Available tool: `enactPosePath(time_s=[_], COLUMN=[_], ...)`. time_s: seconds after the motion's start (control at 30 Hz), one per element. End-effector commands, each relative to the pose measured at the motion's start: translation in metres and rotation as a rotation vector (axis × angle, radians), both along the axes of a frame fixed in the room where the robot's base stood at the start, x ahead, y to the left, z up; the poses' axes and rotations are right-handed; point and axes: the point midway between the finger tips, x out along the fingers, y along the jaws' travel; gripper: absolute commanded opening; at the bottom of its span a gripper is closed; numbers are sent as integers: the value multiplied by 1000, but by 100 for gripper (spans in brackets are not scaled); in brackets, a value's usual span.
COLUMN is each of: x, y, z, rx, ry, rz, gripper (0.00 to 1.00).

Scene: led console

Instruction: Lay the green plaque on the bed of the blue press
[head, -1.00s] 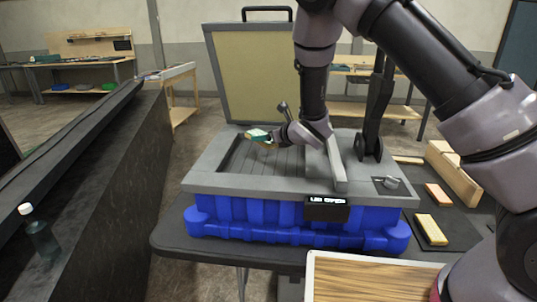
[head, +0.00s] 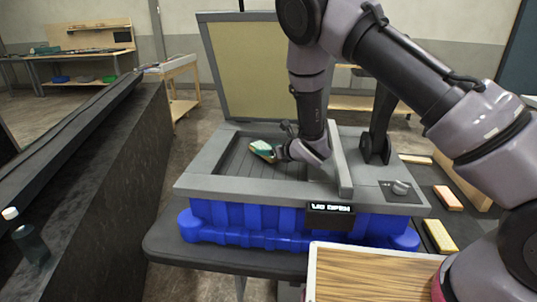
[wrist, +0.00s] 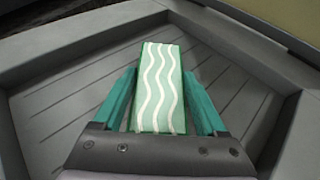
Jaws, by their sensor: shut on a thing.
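The green plaque, with white wavy lines on its face, shows in the wrist view (wrist: 158,85) and as a small green piece in the head view (head: 263,147). My gripper (wrist: 160,105) has a teal finger on each side of the plaque and is shut on it. In the head view my gripper (head: 274,152) is inside the frame of the blue press (head: 262,218), over the left part of its slatted grey bed (head: 238,158). Whether the plaque touches the bed I cannot tell.
The press lid (head: 242,68) stands open at the back. A grey bar (head: 340,165) crosses the press right of my gripper. A knob (head: 400,187) sits at its front right. Yellow (head: 440,236) and orange (head: 447,197) blocks lie to the right. A wooden board (head: 365,275) is in front.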

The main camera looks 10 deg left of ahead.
Motion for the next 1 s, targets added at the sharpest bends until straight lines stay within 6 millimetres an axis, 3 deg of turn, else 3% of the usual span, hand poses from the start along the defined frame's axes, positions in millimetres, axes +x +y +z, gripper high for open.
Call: enactPosePath(time_s=[0.1, 0.47, 0.5, 0.57, 0.87, 1.0], x=[1, 0, 0, 0, 1, -10], y=[-1, 0, 0, 0, 0, -13], z=[-16, -20, -20, -20, -16, -9], rx=[0, 0, 0, 0, 2, 0], ry=[0, 0, 0, 0, -1, 0], rz=[-1, -1, -1, -1, -1, -2], gripper=[14, 14, 82, 100, 100, 100])
